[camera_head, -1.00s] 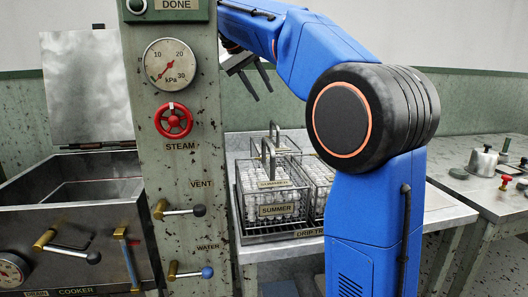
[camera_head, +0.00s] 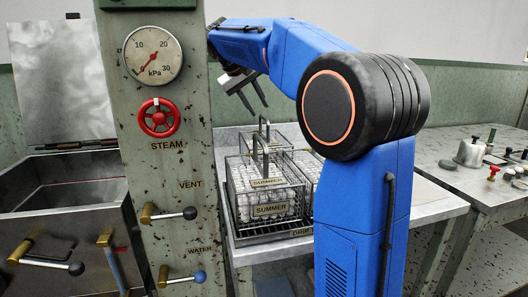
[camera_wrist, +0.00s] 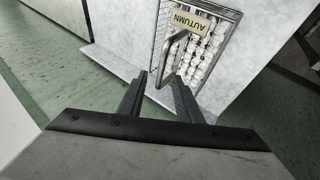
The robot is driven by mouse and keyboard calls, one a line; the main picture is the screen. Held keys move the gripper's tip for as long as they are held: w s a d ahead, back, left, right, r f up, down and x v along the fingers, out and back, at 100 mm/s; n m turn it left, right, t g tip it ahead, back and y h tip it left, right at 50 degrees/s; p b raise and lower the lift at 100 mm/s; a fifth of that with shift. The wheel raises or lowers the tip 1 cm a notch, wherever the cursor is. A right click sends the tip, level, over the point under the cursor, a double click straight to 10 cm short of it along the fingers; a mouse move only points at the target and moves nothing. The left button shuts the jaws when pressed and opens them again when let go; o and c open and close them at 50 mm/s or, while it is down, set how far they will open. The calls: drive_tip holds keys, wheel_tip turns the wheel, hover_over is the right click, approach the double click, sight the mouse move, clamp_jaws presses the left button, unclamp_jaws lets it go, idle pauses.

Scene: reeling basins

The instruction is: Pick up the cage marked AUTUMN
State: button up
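The cage marked AUTUMN (camera_wrist: 205,48) shows in the wrist view as a wire cage full of whitish cocoons, with a tan label (camera_wrist: 192,24) and a grey bar handle (camera_wrist: 172,55). It stands on a pale surface. My gripper (camera_wrist: 158,80) is open and empty, its fingers apart near the handle's near end and not closed on it. In the head view my gripper (camera_head: 254,108) hangs above the cages on the drip tray. The front cage there is marked SUMMER (camera_head: 270,210). I cannot read AUTUMN in that view, and my arm hides part of the cages.
A speckled column with a gauge (camera_head: 153,54), a red steam wheel (camera_head: 159,117) and levers stands left of the drip tray (camera_head: 262,235). An open cooker (camera_head: 65,208) is at far left. A bench (camera_head: 445,170) with knobs and a pot is at right.

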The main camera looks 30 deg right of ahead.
sight(263, 117)
drive_tip(key=shift+x, duration=3.5)
drive_tip(key=shift+s+a+f, duration=0.1)
drive_tip(key=shift+s, duration=0.05)
clamp_jaws()
